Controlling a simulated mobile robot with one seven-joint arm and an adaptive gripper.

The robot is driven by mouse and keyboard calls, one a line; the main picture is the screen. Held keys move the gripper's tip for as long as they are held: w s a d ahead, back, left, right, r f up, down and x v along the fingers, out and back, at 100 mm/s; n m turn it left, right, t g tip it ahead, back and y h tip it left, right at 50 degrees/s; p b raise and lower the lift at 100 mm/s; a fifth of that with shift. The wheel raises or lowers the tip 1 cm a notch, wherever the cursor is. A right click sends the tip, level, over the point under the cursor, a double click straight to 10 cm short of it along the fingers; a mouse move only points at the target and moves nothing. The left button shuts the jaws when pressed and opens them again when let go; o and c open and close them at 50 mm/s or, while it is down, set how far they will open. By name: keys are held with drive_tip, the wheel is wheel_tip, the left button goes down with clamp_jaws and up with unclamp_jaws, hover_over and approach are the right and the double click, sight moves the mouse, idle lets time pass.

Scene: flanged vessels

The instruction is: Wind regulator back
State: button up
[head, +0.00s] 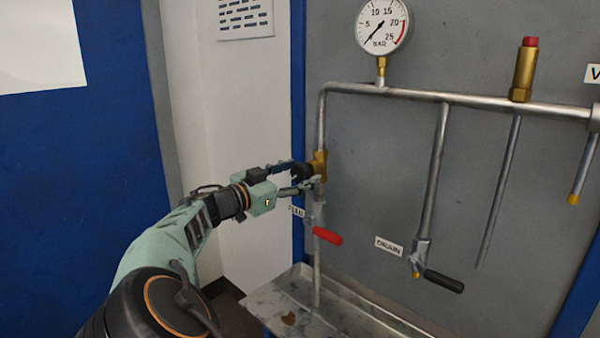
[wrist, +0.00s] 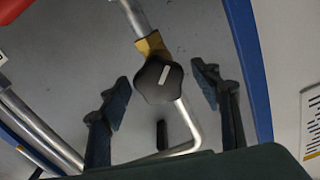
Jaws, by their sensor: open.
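The regulator has a brass body (head: 320,165) on the vertical pipe at the left of the panel. Its black lobed knob (wrist: 158,80) with a white pointer line shows in the wrist view; the brass body (wrist: 150,44) is behind it. In the head view the knob is partly hidden by my fingers. My gripper (head: 305,175) is open at the knob. In the wrist view its fingers (wrist: 160,88) stand on either side of the knob, with a gap on each side. The pressure gauge (head: 382,25) above has its needle at the low end of the scale.
A red-handled valve (head: 327,236) sits just below the regulator. A black-handled drain valve (head: 444,281) is to the right. A brass relief fitting (head: 523,72) with a red cap stands on the top pipe. A metal tray (head: 292,300) lies below.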

drive_tip(key=shift+w+d, duration=0.15)
drive_tip(key=shift+w, duration=0.1)
drive_tip(key=c, duration=1.2)
drive_tip(key=shift+f+n+b, duration=0.1)
drive_tip(key=shift+n+b, duration=0.2)
